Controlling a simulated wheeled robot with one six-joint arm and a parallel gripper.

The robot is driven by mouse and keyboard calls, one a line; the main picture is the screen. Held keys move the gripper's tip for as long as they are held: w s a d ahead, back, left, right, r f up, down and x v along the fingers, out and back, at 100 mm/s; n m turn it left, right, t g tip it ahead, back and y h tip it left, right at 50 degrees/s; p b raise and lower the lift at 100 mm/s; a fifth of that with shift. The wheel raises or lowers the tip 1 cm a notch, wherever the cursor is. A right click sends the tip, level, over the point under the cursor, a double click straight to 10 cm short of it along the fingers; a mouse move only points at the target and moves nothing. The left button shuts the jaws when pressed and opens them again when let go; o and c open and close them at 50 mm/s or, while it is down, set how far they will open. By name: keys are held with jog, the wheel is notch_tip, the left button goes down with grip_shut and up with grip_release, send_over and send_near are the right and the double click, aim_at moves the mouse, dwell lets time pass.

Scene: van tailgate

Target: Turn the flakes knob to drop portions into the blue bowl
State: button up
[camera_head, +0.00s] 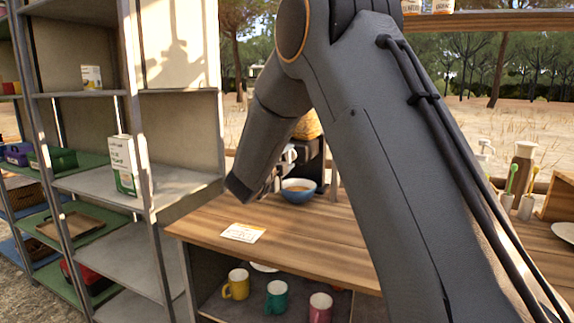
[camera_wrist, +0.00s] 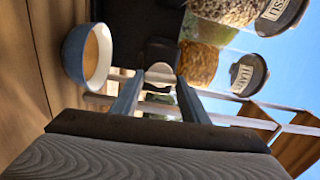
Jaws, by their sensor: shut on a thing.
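The blue bowl (camera_head: 298,194) stands upright on the wooden counter, below the dispenser. It also shows at the left of the turned wrist view (camera_wrist: 70,62), white inside with a tan patch that may be flakes. The flakes container (camera_wrist: 199,65), full of orange flakes with a dark labelled lid, is partly hidden by my arm in the head view (camera_head: 309,126). In the head view the fingers are largely hidden by my arm.
A second container (camera_wrist: 228,10) of grain is beside the flakes. A white card (camera_head: 242,233) lies on the counter's front left. Several mugs, including a yellow one (camera_head: 236,284), stand on the shelf below. Metal shelving (camera_head: 180,187) stands close on the left.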

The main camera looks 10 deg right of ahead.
jog(key=shift+m, duration=0.3)
jog(key=o, duration=1.1)
jog(key=shift+c, duration=0.2)
jog(key=shift+a, duration=0.1)
jog(key=b+v, duration=0.1)
jog(key=v, duration=0.6)
jog(key=shift+s, duration=0.3)
jog(key=shift+a, duration=0.15)
